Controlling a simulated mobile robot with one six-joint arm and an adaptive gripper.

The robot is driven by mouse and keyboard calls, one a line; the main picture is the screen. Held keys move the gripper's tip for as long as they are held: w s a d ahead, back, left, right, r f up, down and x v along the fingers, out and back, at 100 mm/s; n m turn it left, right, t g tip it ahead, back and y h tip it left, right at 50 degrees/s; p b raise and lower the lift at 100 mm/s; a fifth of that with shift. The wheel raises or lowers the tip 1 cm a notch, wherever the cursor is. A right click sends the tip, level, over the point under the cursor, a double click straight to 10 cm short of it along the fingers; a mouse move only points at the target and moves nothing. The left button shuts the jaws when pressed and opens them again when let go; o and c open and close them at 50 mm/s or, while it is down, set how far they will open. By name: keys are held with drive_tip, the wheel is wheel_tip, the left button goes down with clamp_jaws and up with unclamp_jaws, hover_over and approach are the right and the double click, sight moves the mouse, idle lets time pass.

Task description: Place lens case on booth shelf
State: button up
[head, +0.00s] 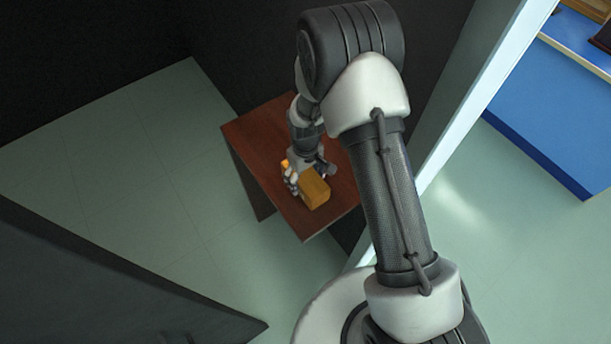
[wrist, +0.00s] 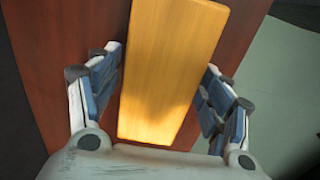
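The lens case appears to be the yellow-brown wooden block (head: 315,188), on or just above a reddish-brown wooden shelf (head: 250,133). It shows large in the wrist view (wrist: 170,70), with its top running off the upper edge. My gripper (head: 308,180) reaches down over the shelf, with the case between its fingers. In the wrist view my gripper (wrist: 163,75) has its blue-padded fingers apart, one on each side of the case. Narrow strips of shelf show beside the case, so the fingers look open around it; contact at the tips is unclear.
Dark booth walls (head: 90,50) stand behind and left of the shelf. A pale upright panel edge (head: 470,100) stands to the right, with a blue bench (head: 545,95) beyond it. A dark panel (head: 100,280) fills the lower left. Open floor (head: 130,150) lies left of the shelf.

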drive_tip(key=shift+o, duration=0.2)
wheel_tip(320, 180, up, 12)
drive_tip(key=p, duration=0.1)
drive_tip(key=shift+r, duration=0.25)
wheel_tip(320, 180, up, 12)
drive_tip(key=m+t, duration=0.1)
drive_tip(key=m, duration=0.1)
hover_over(306, 175)
drive_tip(key=s+d, duration=0.2)
drive_tip(key=d, duration=0.2)
drive_tip(key=s+d+r+m+t, duration=0.1)
drive_tip(key=s+d+r, duration=0.2)
drive_tip(key=s+r, duration=0.3)
drive_tip(key=s+d+r+m+t, duration=0.1)
drive_tip(key=s+d+r+m, duration=0.1)
drive_tip(key=s+r, duration=0.2)
drive_tip(key=s+d+r+m+t, duration=0.1)
drive_tip(key=s+d+r, duration=0.2)
drive_tip(key=s, duration=0.8)
drive_tip(key=shift+s+d+r+m+t, duration=0.2)
drive_tip(key=shift+d+r+m+t, duration=0.15)
drive_tip(key=shift+r, duration=0.5)
drive_tip(key=shift+f, duration=0.1)
